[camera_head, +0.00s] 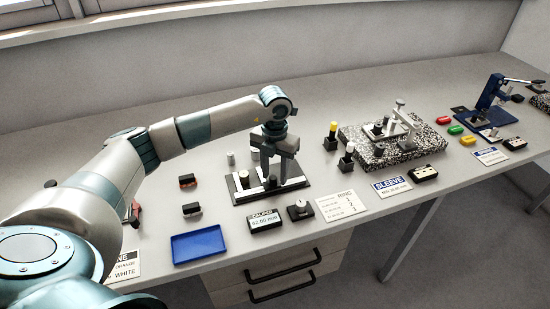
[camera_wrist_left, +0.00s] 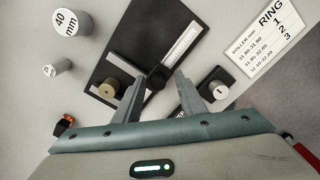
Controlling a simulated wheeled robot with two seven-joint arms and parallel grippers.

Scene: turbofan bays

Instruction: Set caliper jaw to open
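The caliper is a dark base plate (camera_head: 242,196) with a pale scale strip, which also shows in the wrist view (camera_wrist_left: 128,38). A display (camera_head: 265,221) in front of it reads about 62.00 mm. A tan-topped post (camera_wrist_left: 107,90) and a black knob (camera_wrist_left: 158,76) stand on the plate. My left gripper (camera_head: 273,180) points down over the caliper. In the wrist view its fingers (camera_wrist_left: 155,92) are apart, with the black knob between or just beyond the tips; contact cannot be told. A separate dial knob (camera_head: 299,210) with a white top sits right of the display. My right gripper is out of view.
A RING card (camera_head: 340,205) lies to the right. A speckled plate (camera_head: 435,140) with a fixture and a blue press (camera_head: 488,105) stand farther right.

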